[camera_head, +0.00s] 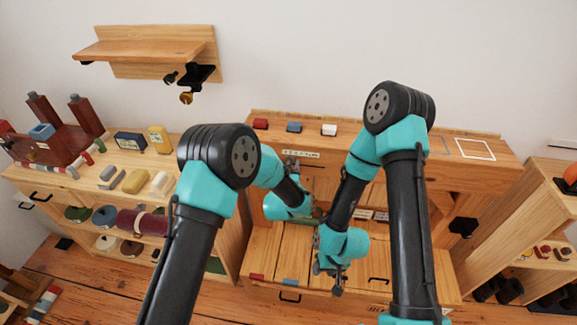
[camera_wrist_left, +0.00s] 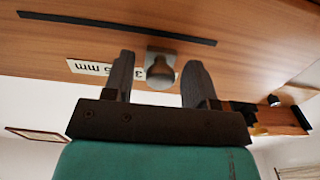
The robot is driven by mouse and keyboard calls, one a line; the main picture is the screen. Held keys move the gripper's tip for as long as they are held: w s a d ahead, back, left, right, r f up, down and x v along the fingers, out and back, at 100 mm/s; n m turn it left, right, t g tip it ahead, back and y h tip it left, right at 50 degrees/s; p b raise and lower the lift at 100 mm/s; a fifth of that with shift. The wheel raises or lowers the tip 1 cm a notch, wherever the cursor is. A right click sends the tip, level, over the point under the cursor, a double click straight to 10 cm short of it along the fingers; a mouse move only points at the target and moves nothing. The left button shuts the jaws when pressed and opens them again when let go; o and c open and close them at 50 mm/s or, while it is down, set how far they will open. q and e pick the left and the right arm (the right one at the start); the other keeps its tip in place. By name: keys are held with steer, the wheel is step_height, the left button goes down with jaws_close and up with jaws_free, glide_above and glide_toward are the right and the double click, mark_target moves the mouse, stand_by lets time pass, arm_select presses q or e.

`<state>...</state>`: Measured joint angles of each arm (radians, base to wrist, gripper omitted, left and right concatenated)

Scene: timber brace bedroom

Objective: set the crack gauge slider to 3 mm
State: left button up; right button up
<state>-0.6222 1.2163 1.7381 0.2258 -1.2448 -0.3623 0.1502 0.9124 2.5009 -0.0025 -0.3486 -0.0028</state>
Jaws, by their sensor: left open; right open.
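The crack gauge's label (camera_head: 300,154) is a pale strip on the front of the wooden bench. My left gripper (camera_head: 291,164) is at the bench front, open, with one finger on each side of the knob in the wrist view; contact is not visible. My right gripper (camera_head: 335,284) is open and empty, lower down over the wooden drawers.
A dark slot (camera_wrist_left: 115,28) runs along the wood beside the gauge. A loaded side table (camera_head: 110,205) stands left and a shelf unit (camera_head: 535,220) right. My arms hide much of the bench front.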

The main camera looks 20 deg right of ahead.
arm_select(q)
steer(key=shift+c, duration=0.5)
steer(key=shift+d, duration=0.1)
jaws_close()
